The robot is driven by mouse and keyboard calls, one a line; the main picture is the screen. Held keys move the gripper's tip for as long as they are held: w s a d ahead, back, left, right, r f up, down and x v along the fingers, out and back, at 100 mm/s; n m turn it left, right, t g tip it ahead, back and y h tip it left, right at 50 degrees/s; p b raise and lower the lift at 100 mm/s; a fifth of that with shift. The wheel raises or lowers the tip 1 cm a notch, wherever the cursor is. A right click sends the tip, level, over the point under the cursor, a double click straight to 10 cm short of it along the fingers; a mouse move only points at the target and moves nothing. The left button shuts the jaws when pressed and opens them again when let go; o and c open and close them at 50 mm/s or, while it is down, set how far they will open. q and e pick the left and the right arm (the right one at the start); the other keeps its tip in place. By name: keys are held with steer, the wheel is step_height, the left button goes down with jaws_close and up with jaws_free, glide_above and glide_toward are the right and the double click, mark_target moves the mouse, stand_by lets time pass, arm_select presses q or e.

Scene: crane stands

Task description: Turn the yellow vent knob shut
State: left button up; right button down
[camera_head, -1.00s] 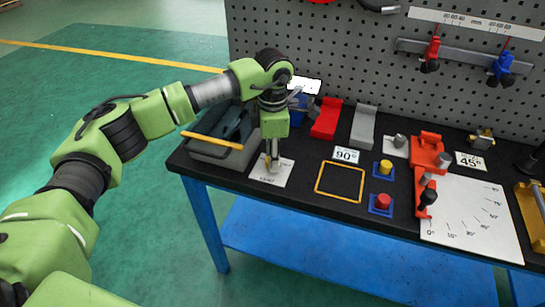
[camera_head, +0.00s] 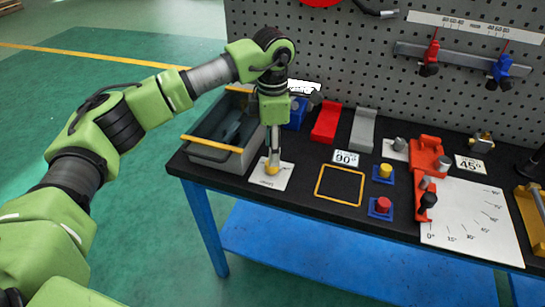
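The yellow vent knob (camera_head: 271,169) sits on a white labelled plate (camera_head: 267,181) near the front left of the black bench top. My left gripper (camera_head: 272,158) points straight down right at the knob, with its fingertips at the knob's top. The fingers overlap in this view, so I cannot tell whether they are closed on the knob or only beside it. They hide the knob's upper part, and its turn angle is not clear. My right gripper is not in view.
A grey bin with a yellow handle (camera_head: 212,143) stands just left of the plate. A yellow square outline (camera_head: 340,185), a yellow button (camera_head: 385,170) and a red button (camera_head: 382,204) lie to the right. Red (camera_head: 326,121) and grey (camera_head: 363,129) blocks stand behind. A pegboard rises at the back.

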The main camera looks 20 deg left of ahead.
arm_select(q)
step_height(320, 180, up, 7)
steer(key=shift+r, duration=0.15)
steer(key=shift+s+d, duration=0.1)
stand_by(0.4)
